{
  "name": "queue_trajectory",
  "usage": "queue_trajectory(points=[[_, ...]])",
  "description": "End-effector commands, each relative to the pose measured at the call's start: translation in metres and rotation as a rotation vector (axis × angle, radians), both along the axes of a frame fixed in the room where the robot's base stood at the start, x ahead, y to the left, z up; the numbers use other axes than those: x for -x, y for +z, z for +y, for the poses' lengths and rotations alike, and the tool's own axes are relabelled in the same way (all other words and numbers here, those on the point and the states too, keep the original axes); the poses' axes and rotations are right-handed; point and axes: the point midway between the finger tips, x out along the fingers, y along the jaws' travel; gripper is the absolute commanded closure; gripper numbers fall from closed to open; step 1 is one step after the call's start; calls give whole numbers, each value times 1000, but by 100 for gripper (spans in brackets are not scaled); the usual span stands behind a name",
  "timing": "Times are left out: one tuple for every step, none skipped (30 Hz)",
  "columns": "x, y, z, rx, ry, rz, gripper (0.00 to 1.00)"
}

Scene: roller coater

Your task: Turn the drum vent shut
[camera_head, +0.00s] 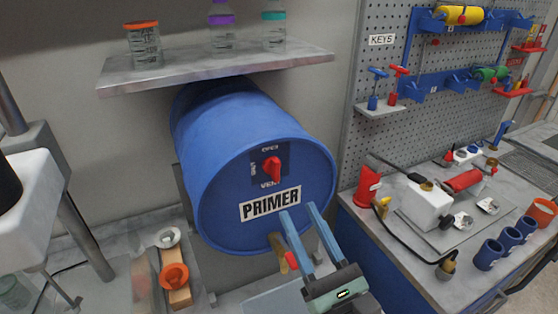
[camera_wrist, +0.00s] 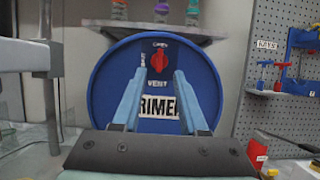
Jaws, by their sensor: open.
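The blue drum (camera_head: 225,150) labelled PRIMER lies on its side with its round end facing me. The red vent knob (camera_head: 271,170) sits on a dark plate in the upper middle of that end, above the word VENT. In the wrist view the vent knob (camera_wrist: 159,61) appears roughly upright; which marking it points at is too small to tell. My gripper (camera_head: 297,212) is open and empty, in front of the drum's lower face and below the knob. In the wrist view its two blue fingers (camera_wrist: 157,90) stand apart, with the knob beyond and above their tips.
A shelf (camera_head: 215,70) with several bottles hangs above the drum. A red-handled tap (camera_head: 283,252) is at the drum's bottom, close to my gripper. A workbench (camera_head: 380,225) with tools and blue cups is at the right. An orange funnel (camera_head: 174,277) is at the lower left.

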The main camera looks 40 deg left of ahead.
Motion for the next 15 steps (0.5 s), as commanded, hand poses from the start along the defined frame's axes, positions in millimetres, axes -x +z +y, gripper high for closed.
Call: queue_trajectory(points=[[-3,10,11,0,5,-2,57],[-6,13,17,1,3,-2,57],[-9,17,24,0,4,-3,57],[-11,19,30,1,4,-1,57],[-14,21,35,1,3,-2,57],[-16,24,42,3,3,-4,57],[-19,26,46,2,1,-2,57],[-21,28,51,1,2,-3,57],[-23,30,57,2,2,-2,57],[-24,31,61,2,1,-3,57],[-26,33,64,2,1,-3,57],[-28,34,69,1,2,-4,57],[-29,35,71,1,1,-3,57],[-30,36,73,2,0,-3,57],[-31,36,76,2,-1,-2,57]])
